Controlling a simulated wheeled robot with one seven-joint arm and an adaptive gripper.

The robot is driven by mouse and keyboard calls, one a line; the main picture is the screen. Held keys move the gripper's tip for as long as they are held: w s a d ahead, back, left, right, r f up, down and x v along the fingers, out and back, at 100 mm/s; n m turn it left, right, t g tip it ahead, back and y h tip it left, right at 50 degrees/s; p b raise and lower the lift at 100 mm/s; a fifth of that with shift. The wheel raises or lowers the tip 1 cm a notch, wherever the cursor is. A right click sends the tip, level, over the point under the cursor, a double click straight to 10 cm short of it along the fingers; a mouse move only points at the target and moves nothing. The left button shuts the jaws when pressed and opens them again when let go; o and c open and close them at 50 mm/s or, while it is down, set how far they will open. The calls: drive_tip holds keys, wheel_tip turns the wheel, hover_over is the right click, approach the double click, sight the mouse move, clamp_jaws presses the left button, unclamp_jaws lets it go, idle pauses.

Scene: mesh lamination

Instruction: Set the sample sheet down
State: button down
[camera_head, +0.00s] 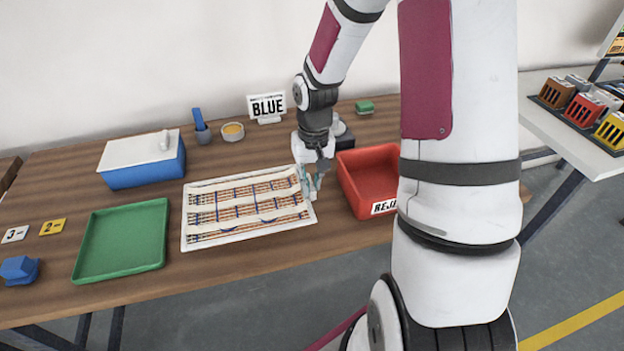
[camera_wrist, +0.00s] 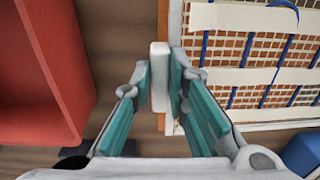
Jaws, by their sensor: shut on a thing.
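The sample sheet (camera_head: 248,228) is a pale framed panel of orange-brown mesh with white bands and blue strips. It appears over the middle of the wooden table (camera_head: 215,264); I cannot tell whether it rests flat or is slightly raised. My gripper (camera_head: 313,183) is at its right edge, pointing down. In the wrist view the teal-padded fingers (camera_wrist: 160,90) are shut on a white tab (camera_wrist: 159,70) beside the sheet's pale frame (camera_wrist: 174,60). The mesh (camera_wrist: 225,50) fills the upper right there. The join between tab and frame is not clear.
A red bin (camera_head: 345,186), labelled with a partly hidden word, stands close right of my gripper. A green tray (camera_head: 78,262) lies left of the sheet. A blue box (camera_head: 147,175) with a white lid, a cup, a bowl and a "BLUE" sign (camera_head: 267,106) stand behind.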

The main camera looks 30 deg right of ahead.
drive_tip(key=w+d, duration=0.3)
drive_tip(key=shift+w+d+f, duration=0.1)
drive_tip(key=shift+f, duration=2)
drive_tip(key=c, duration=1.6)
unclamp_jaws()
drive_tip(key=shift+o, duration=0.2)
